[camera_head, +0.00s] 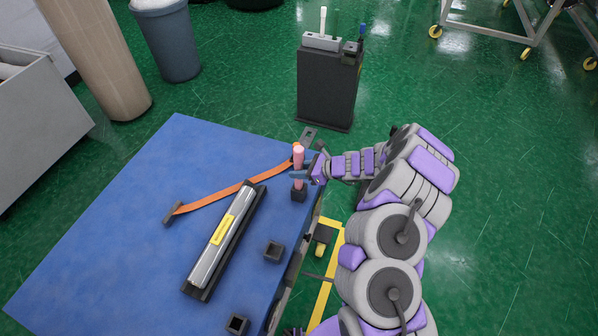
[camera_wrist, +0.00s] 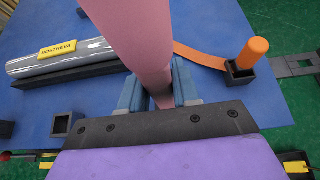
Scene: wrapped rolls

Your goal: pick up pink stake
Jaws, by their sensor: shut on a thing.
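The pink stake (camera_head: 298,154) stands upright near the right edge of the blue table (camera_head: 120,240). My gripper (camera_head: 299,174) is shut around it, with blue finger pads on both sides. The stake's lower end shows just below the fingers, at a small black socket (camera_head: 299,195); I cannot tell whether it is inside or just above it. In the wrist view the pink stake (camera_wrist: 142,35) fills the upper middle and passes between the blue fingers (camera_wrist: 160,92). Its lower part is partly hidden by my gripper.
A silver wrapped roll (camera_head: 212,256) with a yellow label lies on a black cradle. Empty black sockets (camera_head: 274,250) (camera_head: 237,323) stand nearer. An orange strap (camera_head: 225,196) crosses the table. An orange stake (camera_wrist: 248,53) stands in a socket close by. A black cabinet (camera_head: 327,88) stands beyond.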

